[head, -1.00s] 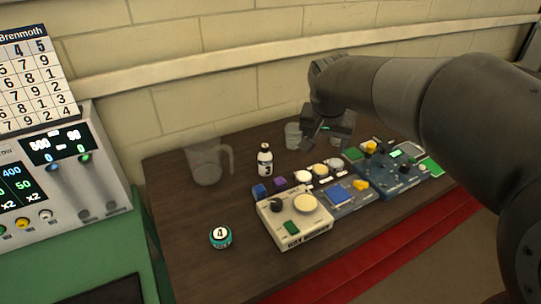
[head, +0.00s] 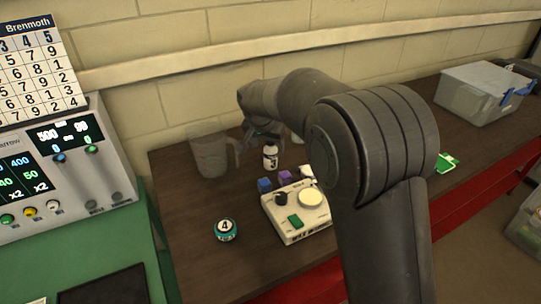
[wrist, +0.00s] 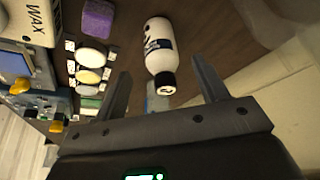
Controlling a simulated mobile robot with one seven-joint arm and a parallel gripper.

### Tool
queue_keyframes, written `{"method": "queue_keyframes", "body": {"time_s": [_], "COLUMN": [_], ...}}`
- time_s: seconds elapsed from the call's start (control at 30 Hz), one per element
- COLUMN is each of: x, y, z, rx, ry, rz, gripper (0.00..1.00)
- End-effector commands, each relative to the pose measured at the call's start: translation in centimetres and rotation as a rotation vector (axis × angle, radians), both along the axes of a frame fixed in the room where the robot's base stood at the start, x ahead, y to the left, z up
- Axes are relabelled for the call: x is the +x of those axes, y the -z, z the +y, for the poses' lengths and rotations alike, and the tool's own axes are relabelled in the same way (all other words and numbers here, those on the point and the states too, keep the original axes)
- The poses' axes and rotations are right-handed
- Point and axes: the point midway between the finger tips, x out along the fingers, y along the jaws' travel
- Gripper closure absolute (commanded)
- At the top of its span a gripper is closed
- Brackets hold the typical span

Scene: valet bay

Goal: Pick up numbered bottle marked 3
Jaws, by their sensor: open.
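The white bottle with a black cap and a dark "3" (head: 270,160) stands upright on the brown table. In the wrist view the same bottle (wrist: 159,45) lies in line with the gap between my fingers, cap toward me. My gripper (head: 260,147) is open and empty above the bottle, its fingers pointing down. In the wrist view both fingers (wrist: 161,70) are spread, one on each side of the cap in the picture. I cannot tell how far the fingertips are from the bottle.
A clear jug (head: 210,157) stands just left of the bottle. A round teal item marked 4 (head: 225,230) is front left. My arm hides the table's middle.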

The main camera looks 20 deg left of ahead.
Motion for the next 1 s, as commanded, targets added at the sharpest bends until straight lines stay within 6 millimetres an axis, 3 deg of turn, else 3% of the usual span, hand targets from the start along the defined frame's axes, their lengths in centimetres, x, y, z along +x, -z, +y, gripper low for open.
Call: {"method": "queue_keyframes", "body": {"time_s": [0.5,0.73,1.0], "x": [2.8,2.8,2.8], "y": [5.0,5.1,5.1], "z": [0.1,0.1,0.1], "rx": [0.000,0.001,0.001], "ry": [0.000,0.001,0.001], "rz": [-0.001,-0.002,-0.001], "gripper": [0.34,0.34,0.56]}}
